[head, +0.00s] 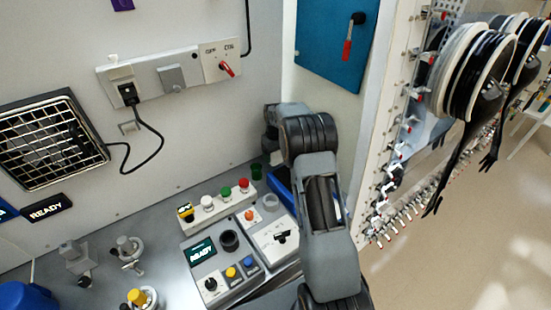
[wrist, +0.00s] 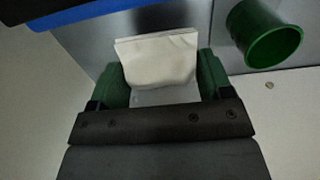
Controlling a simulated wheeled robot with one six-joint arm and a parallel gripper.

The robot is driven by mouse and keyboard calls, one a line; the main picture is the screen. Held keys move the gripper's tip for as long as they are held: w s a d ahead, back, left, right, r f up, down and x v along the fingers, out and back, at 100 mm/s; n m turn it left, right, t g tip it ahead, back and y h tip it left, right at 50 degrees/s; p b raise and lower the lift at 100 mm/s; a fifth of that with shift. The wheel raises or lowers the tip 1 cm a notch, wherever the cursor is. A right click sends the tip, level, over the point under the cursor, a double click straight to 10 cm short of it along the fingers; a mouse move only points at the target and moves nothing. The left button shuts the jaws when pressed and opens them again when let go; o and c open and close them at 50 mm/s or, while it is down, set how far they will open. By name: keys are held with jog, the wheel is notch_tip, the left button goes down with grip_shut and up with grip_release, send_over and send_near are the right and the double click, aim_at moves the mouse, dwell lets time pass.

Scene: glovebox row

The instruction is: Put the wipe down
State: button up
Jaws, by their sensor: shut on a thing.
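The wipe (wrist: 158,62) is a folded white cloth, seen in the wrist view. My gripper (wrist: 163,82) has its green fingers on either side of the wipe, shut on it. A grey metal surface shows beyond the wipe; I cannot tell whether the wipe touches it. In the head view my own arm hides the gripper and the wipe.
A green cup (wrist: 265,35) stands right of the wipe in the wrist view; it also shows in the head view (head: 257,171). A blue edge (wrist: 90,12) lies upper left. A control panel (head: 215,262) and a button box (head: 216,203) stand on the bench.

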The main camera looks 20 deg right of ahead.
aim_at(275, 160)
jog(key=shift+w+f, duration=0.15)
jog(key=shift+f, duration=0.1)
jog(key=shift+w+d+f+p, duration=0.15)
jog(key=shift+f+p, duration=0.2)
jog(key=shift+f, duration=1.3)
jog(key=shift+f, duration=0.2)
jog(key=o, duration=1)
jog(key=shift+o, duration=0.2)
jog(key=shift+r, duration=0.15)
